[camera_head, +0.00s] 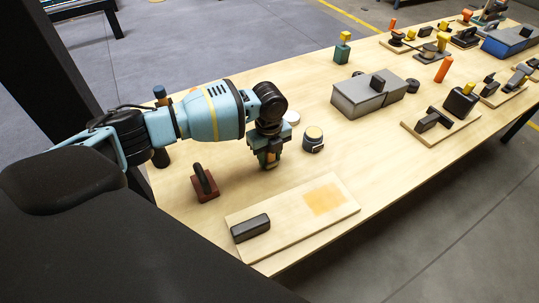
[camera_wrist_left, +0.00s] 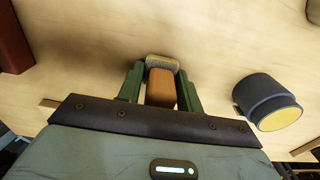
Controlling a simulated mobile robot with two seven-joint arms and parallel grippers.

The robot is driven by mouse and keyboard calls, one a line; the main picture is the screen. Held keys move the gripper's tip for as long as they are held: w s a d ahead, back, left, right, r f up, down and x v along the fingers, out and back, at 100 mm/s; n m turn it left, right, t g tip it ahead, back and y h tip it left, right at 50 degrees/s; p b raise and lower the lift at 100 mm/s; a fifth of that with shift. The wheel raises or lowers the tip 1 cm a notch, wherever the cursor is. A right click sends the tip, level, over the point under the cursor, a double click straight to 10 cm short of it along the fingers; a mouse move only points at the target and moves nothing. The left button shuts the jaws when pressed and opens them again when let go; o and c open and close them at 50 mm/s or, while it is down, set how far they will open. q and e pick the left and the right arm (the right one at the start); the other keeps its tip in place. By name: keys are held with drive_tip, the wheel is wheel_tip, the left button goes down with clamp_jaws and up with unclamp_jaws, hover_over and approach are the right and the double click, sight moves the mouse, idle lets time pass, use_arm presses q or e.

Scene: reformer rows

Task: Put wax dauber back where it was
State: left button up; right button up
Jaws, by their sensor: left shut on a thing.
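My left gripper (camera_head: 268,156) points down just above or at the wooden table, left of the dark jar. It is shut on the wax dauber (camera_wrist_left: 161,88), which has an orange-brown block handle and a pale fuzzy pad at its end. In the head view only a small bit of the dauber (camera_head: 271,160) shows between the fingers. I cannot tell whether the pad touches the table. My right gripper is not in view.
A pale board with an orange patch (camera_head: 290,225) and a black block (camera_head: 250,228) lies in front. A red block with a dark handle (camera_head: 205,185) sits front left. A grey box (camera_head: 355,100) is farther back. Bare table (camera_head: 235,190) lies between.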

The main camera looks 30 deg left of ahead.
use_arm(q)
drive_tip(key=o, duration=1)
drive_tip(key=shift+f, duration=0.1)
wheel_tip(320, 180, up, 12)
drive_tip(key=shift+r+p, duration=0.15)
drive_tip(key=shift+p, duration=0.35)
